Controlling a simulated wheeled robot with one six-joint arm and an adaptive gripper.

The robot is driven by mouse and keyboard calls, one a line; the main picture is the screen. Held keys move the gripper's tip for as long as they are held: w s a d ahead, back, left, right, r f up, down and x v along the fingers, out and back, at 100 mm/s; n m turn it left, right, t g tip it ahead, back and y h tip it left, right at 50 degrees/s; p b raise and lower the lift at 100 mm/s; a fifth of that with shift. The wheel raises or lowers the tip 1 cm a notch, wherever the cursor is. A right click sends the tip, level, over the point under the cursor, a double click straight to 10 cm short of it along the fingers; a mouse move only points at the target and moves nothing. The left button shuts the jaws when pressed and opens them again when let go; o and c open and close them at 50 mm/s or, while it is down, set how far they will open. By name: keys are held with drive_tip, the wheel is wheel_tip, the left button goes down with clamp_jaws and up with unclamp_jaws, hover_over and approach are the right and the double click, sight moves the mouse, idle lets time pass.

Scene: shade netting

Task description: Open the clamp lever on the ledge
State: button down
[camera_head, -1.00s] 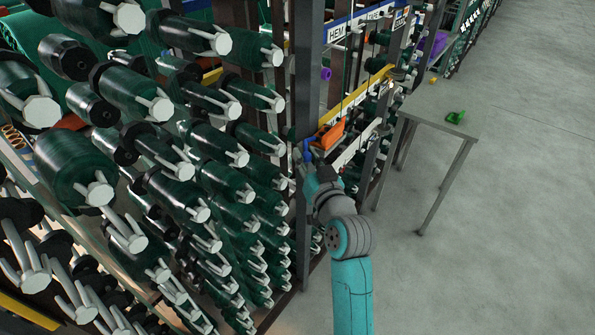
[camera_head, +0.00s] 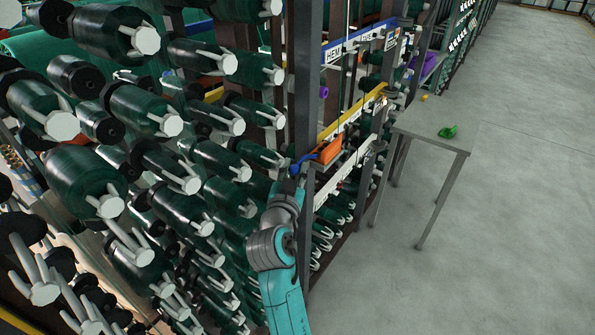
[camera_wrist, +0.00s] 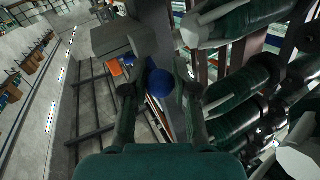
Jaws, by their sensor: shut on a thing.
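The clamp has an orange body (camera_head: 328,151) on a ledge of the rack, in the middle of the head view. Its blue lever (camera_head: 303,160) sticks out to the left of the body, towards my gripper (camera_head: 292,176). In the wrist view the lever's round blue knob (camera_wrist: 159,82) sits between the two fingers of my gripper (camera_wrist: 156,88), which are shut on it. The orange body (camera_wrist: 115,67) shows to the left of the knob there. The fingertips are small and dark in the head view, so their contact is hard to see.
A dark upright post (camera_head: 303,90) stands close by my gripper. Racks of dark green rolls (camera_head: 150,110) on pale-ended pegs fill the left. A grey table (camera_head: 435,140) with a green object (camera_head: 448,132) stands at right. The floor beyond it is clear.

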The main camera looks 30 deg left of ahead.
drive_tip(key=shift+s+a+r+m+t+h, duration=0.1)
drive_tip(key=shift+a+m+t+h, duration=0.2)
drive_tip(key=shift+a+m+h, duration=0.55)
drive_tip(key=shift+d+h, duration=0.1)
drive_tip(key=shift+h, duration=0.35)
drive_tip(key=c, duration=1.2)
unclamp_jaws()
drive_tip(key=shift+d, duration=0.25)
